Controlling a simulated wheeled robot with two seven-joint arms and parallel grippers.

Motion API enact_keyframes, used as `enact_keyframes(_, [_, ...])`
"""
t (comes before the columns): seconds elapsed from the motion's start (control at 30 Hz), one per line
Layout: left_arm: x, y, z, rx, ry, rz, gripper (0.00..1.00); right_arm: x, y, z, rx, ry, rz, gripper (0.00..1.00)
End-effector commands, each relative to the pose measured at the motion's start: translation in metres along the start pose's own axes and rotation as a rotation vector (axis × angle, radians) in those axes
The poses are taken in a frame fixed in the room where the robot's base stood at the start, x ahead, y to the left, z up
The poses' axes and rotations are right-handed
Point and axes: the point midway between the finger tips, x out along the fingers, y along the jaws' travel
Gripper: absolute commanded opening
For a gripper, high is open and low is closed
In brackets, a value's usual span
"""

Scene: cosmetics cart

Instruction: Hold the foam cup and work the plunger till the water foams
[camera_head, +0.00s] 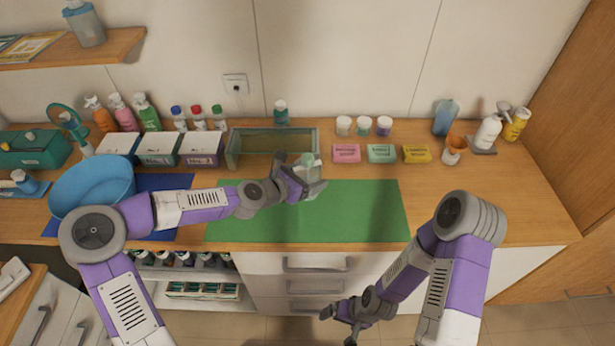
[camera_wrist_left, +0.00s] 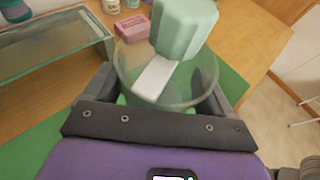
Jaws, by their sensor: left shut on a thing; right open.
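The foam cup (camera_wrist_left: 203,88) is a clear, see-through cup, and the left wrist view shows it between the fingers of my left gripper (camera_wrist_left: 165,92), which is shut on it. A pale green plunger knob (camera_wrist_left: 184,28) with a white stem rises from the cup. In the head view the cup with its pale green top (camera_head: 309,161) is at my left gripper (camera_head: 303,180), over the back part of the green mat (camera_head: 350,215). Whether it touches the mat is unclear. The water inside cannot be made out. My right gripper (camera_head: 340,318) is open and empty, low in front of the counter's drawers.
A glass-walled tray (camera_head: 238,150) stands just behind my left gripper. A blue basin (camera_head: 90,185) is at the left. Pink, green and yellow boxes (camera_head: 381,153), jars and bottles line the back right. The right half of the green mat is clear.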

Motion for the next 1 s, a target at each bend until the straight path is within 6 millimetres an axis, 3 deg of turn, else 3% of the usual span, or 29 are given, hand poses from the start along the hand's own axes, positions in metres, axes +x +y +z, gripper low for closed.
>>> enact_keyframes(0.37, [0.004, 0.000, -0.008, -0.001, -0.001, 0.000, 0.44, 0.008, 0.003, 0.000, 0.000, 0.000, 0.000, 1.00])
enact_keyframes(1.0, [0.027, 0.000, -0.064, -0.002, -0.001, 0.001, 0.44, 0.056, 0.021, -0.002, 0.000, 0.000, 0.000, 1.00])
